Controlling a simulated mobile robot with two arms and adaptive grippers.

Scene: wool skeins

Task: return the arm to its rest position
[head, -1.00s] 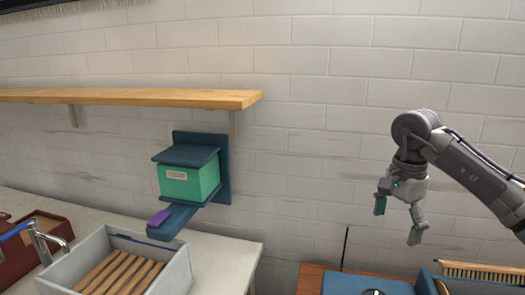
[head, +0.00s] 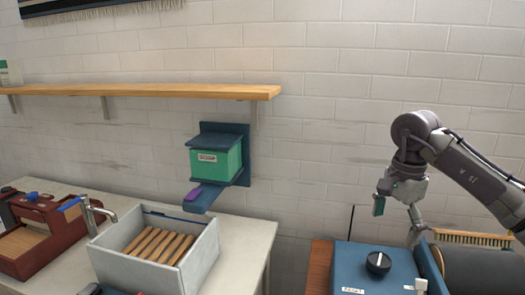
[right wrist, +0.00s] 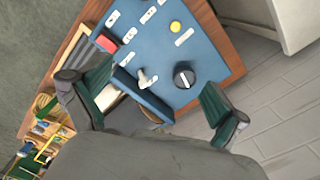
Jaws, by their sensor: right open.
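My right gripper (head: 396,215) is open and empty, raised at the right of the head view in front of the tiled wall. Its fingers point down above a blue machine (head: 350,262) with a black knob (head: 378,262). In the right wrist view the two green-padded fingertips (right wrist: 155,105) are spread wide, with nothing between them except the blue machine seen farther below. The same knob shows there (right wrist: 184,77). My left gripper is in neither view.
A green box on a blue wall bracket (head: 216,160) hangs left of the arm, below a wooden shelf (head: 150,91). A grey sink-like box with wooden slats (head: 203,245), a tap (head: 88,212) and a dark red box (head: 45,235) stand on the counter. A wooden-backed brush (head: 470,237) is at the right.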

